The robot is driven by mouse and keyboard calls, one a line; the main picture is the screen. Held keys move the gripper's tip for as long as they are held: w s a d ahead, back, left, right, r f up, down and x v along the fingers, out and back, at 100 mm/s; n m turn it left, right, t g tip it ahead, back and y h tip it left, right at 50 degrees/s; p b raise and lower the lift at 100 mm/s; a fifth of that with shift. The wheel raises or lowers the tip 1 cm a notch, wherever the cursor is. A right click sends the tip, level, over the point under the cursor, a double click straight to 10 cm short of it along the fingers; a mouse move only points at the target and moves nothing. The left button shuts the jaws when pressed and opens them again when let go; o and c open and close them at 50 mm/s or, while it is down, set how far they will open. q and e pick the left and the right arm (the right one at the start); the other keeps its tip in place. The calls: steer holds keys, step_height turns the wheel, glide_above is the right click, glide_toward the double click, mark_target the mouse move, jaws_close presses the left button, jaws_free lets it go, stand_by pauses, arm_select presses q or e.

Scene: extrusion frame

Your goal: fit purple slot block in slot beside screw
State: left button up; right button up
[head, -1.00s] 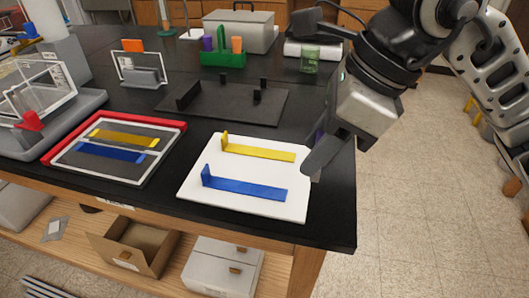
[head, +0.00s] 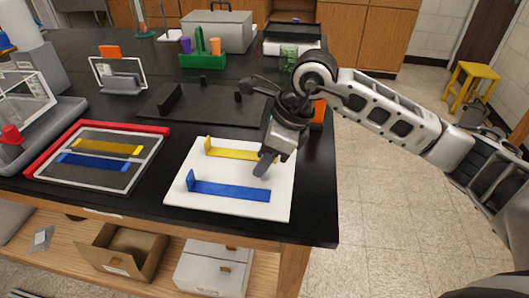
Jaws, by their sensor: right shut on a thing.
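My right gripper (head: 264,165) is low over the right part of the white board, by the right end of the yellow strip (head: 232,153). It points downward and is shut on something. The held thing is hidden by the fingers; a purple patch showed beside them a second ago, fitting the purple slot block. I cannot make out that block now. A grey panel (head: 98,174) with a red edge lies at the left, with a yellow and a blue strip on it. I cannot make out the slot or the screw. My left gripper is not in view.
The white board (head: 190,205) also bears a blue strip (head: 230,190). Behind it stands a dark plate (head: 200,112) with black uprights. A green holder (head: 203,61) with coloured pieces and a grey case (head: 217,31) stand farther back. An orange thing (head: 318,115) is beside my right wrist.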

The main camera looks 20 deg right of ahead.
steer(key=shift+f+b, duration=0.35)
steer(key=shift+f, duration=0.05)
steer(key=o, duration=1)
steer(key=shift+r, duration=0.1)
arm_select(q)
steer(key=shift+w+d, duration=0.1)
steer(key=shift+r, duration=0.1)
